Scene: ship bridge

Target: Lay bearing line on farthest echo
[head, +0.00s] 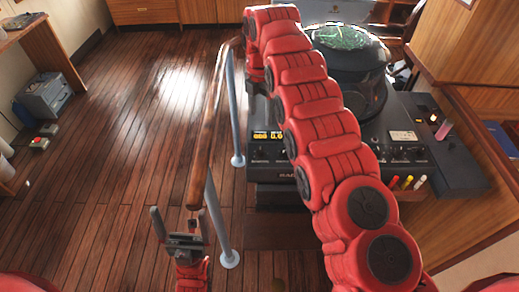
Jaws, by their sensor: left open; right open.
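The radar unit (358,58) is a dark round housing on a console, with a green-lit round screen (338,37) facing up. My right arm crosses in front of it and covers part of it. Single echoes and any bearing line are too small to tell. The console (270,152) has a yellow readout (267,135) and knobs, partly hidden by the arm. My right gripper (254,88) hangs at the console's far left corner, small and dark, with its fingers hard to make out. My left gripper (178,225) is open and empty, pointing up, left of the handrail.
A wooden handrail (209,130) on blue-grey posts stands between my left gripper and the console. Coloured pens (406,183) stand at the console's front right. A grey machine (45,95) stands at the left. The plank floor (120,130) is mostly clear.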

